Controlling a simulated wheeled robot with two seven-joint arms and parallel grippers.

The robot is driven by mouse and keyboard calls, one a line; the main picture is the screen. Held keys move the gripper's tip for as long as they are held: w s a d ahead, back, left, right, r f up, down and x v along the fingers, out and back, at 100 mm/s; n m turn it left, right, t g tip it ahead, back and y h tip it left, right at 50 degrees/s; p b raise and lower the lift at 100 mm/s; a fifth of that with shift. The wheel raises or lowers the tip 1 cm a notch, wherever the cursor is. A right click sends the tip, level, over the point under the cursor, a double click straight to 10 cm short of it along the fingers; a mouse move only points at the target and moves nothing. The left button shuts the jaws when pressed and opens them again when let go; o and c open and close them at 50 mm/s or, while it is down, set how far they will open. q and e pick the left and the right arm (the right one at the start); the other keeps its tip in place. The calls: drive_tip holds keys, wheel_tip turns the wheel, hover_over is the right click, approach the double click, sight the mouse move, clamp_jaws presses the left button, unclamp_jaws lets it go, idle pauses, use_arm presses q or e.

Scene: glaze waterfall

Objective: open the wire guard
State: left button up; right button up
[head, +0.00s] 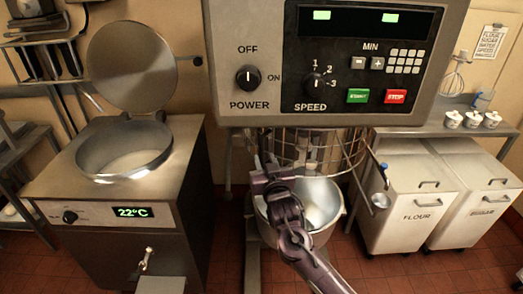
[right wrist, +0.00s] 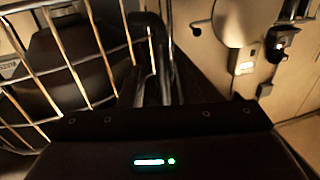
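The wire guard (head: 335,150) is a curved cage of metal bars under the mixer head, around the top of the steel bowl (head: 322,200). My right gripper (head: 266,165) is at the guard's left end, in front of the bowl. In the right wrist view, the guard's bars (right wrist: 70,68) fill the left side, and my dark fingers (right wrist: 155,60) are close beside the guard's edge. I cannot tell whether they are closed around a bar. My left gripper is not in view.
The mixer's control panel (head: 350,55) overhangs the guard. A kettle with a raised round lid (head: 130,65) stands at left. A flour bin (head: 415,205) and a second white bin (head: 480,190) stand at right. Red tiled floor shows between them.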

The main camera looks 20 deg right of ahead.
sight(262, 156)
drive_tip(key=shift+w+p, duration=0.5)
drive_tip(key=shift+w, duration=1.3)
drive_tip(key=shift+c, duration=0.4)
clamp_jaws()
